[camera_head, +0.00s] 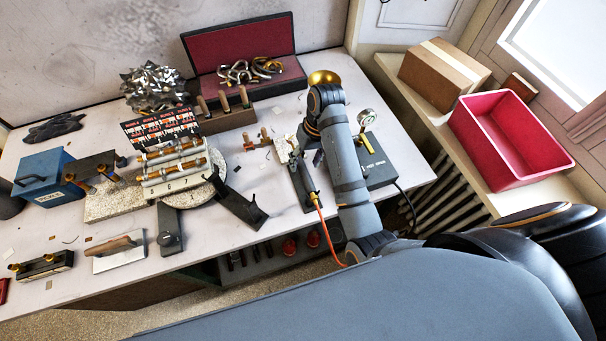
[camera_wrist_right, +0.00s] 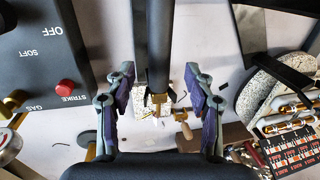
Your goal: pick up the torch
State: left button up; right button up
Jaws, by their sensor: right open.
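The torch is a dark tube with a brass end. In the right wrist view the torch (camera_wrist_right: 158,50) runs down from the top edge, between the two fingers, to its brass tip. In the head view the torch (camera_head: 304,186) lies on the bench, with an orange hose (camera_head: 325,228) running from its near end over the front edge. My right gripper (camera_wrist_right: 160,88) is open with a finger on each side of the torch, and gaps show on both sides. My left gripper is not seen.
A dark control box (camera_head: 381,168) with a gauge (camera_head: 367,118) stands right of my forearm. A round stone-like plate with brass valve parts (camera_head: 175,165) lies left. Behind are a red-lined case (camera_head: 205,62) and a wooden rack (camera_head: 228,118). A red bin (camera_head: 512,145) stands right.

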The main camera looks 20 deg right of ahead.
aim_at(305, 171)
jog(key=shift+s+a+f+b, duration=0.1)
jog(key=shift+s+f+b, duration=0.15)
jog(key=shift+f+b, duration=0.4)
jog(key=shift+s+a+f+p, duration=0.15)
jog(key=shift+f+p, duration=0.3)
jog(key=shift+f, duration=0.15)
jog(key=shift+s+a+f+p, duration=0.1)
jog(key=shift+f+p, duration=0.35)
jog(key=shift+f, duration=0.15)
jog(key=shift+w+f, duration=0.1)
jog(key=shift+f, duration=0.45)
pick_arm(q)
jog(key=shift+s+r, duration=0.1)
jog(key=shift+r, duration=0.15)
pick_arm(e)
grip_shut()
